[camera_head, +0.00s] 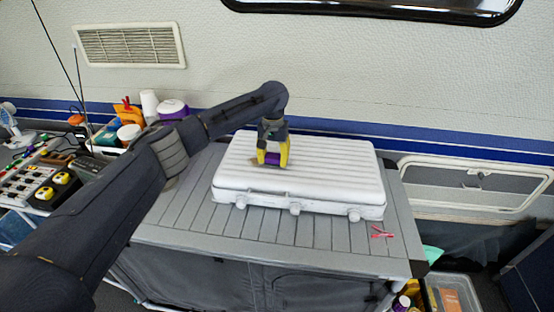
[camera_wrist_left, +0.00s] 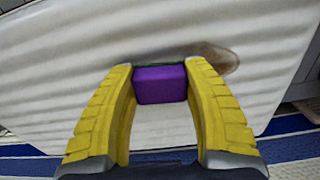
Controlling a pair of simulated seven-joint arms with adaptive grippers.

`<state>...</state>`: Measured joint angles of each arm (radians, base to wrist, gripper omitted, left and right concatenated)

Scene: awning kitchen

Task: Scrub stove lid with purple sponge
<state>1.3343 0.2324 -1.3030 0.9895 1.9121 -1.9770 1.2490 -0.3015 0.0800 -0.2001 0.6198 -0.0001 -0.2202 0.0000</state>
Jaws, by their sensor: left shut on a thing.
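The stove with its white ribbed lid (camera_head: 335,165) stands shut on the grey slatted table. My left gripper (camera_head: 272,160) is over the left part of the lid, pointing down, with its yellow fingers shut on the purple sponge (camera_head: 272,158). In the left wrist view the sponge (camera_wrist_left: 160,85) sits between the two fingertips, close to the lid (camera_wrist_left: 60,60). I cannot tell whether it touches the lid. A brown stain (camera_wrist_left: 218,57) shows on the lid just beyond the sponge, to its right in that view. The right gripper is not in view.
The slatted table (camera_head: 190,215) has bare room left and in front of the stove. A red clothes-peg-like item (camera_head: 381,232) lies at its front right. Cups, containers and several small items crowd the left side. The camper wall (camera_head: 340,75) stands behind.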

